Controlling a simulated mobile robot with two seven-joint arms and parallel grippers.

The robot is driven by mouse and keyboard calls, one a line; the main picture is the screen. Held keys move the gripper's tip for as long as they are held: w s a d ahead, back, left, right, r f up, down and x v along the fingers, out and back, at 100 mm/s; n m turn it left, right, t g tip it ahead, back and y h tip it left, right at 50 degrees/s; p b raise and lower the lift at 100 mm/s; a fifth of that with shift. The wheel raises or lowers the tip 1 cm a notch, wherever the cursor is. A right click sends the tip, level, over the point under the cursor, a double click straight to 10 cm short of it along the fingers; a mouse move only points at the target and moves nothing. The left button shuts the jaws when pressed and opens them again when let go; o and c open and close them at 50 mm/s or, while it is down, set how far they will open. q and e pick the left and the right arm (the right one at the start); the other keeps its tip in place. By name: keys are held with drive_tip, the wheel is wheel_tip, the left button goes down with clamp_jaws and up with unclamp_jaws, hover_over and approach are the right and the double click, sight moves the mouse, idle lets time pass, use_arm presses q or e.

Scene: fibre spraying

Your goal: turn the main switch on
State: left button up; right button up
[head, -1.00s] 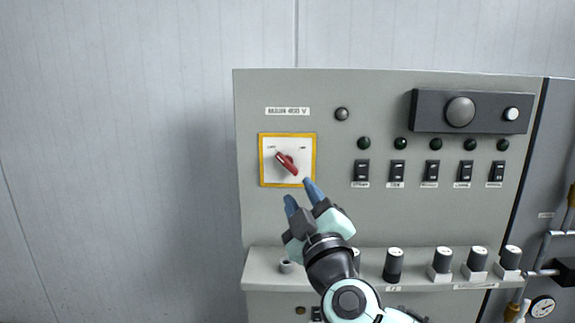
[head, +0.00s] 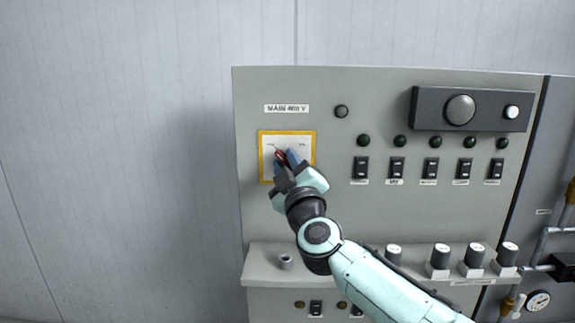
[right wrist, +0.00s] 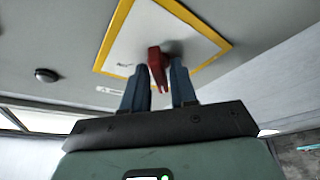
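The main switch has a red handle (head: 279,156) on a white plate with a yellow frame (head: 314,146), at the left of the grey control panel. My right gripper (head: 286,157) is at the switch, covering much of the handle in the head view. In the right wrist view the red handle (right wrist: 156,62) lies between the two blue fingers of my right gripper (right wrist: 159,80). The fingers stand apart, one on each side and close to the handle; whether both touch it is unclear. My left gripper is not in view.
Black rocker switches (head: 397,167) and green lamps (head: 400,142) line the panel to the right. Several knobs (head: 440,257) stand on the ledge (head: 262,264) below. Pipes (head: 545,245) run at the far right. The wall at the left is bare.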

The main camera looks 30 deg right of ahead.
clamp_jaws()
